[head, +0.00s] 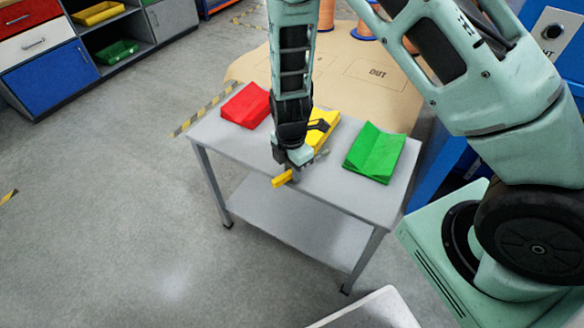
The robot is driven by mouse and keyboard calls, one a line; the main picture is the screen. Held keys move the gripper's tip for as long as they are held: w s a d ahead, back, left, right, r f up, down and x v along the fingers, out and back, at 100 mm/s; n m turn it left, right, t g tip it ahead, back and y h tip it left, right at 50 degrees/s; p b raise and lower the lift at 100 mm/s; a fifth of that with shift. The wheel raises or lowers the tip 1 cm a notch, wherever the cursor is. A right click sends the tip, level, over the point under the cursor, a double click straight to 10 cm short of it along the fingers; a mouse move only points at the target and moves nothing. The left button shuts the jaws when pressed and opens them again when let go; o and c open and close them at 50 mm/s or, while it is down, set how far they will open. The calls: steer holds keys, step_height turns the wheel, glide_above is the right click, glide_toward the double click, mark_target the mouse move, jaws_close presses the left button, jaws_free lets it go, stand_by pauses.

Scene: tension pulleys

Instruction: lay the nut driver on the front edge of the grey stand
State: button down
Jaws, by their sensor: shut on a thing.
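The grey stand (352,197) is a small table with a lower shelf, in the middle of the head view. My gripper (296,175) points down over the front part of its top, near the middle of the front edge. It is shut on the nut driver (281,180), whose yellow handle sticks out to the lower left of the fingers, at the front edge. The fingers hide its middle, and its far end is hard to make out. I cannot tell whether the driver touches the top or hangs just above it.
Behind stands a tan surface (365,75) with copper-coloured spools. Drawers and shelves (50,75) are at upper left. The left floor is clear.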

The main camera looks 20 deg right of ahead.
steer(key=shift+f, duration=0.2)
steer(key=c, duration=1.2)
jaws_free()
steer(key=shift+r, duration=0.15)
step_height(320, 180, up, 11)
steer(key=p, duration=0.2)
steer(key=s+a+r+m+y, duration=0.2)
steer(key=s+a+r+m, duration=0.55)
steer(key=s+r, duration=0.45)
steer(key=s+r+m+h, duration=0.1)
steer(key=s+r+m, duration=0.3)
steer(key=s, duration=0.6)
steer(key=shift+d+r+m, duration=0.2)
steer(key=shift+d+m, duration=0.15)
steer(key=shift+m, duration=0.5)
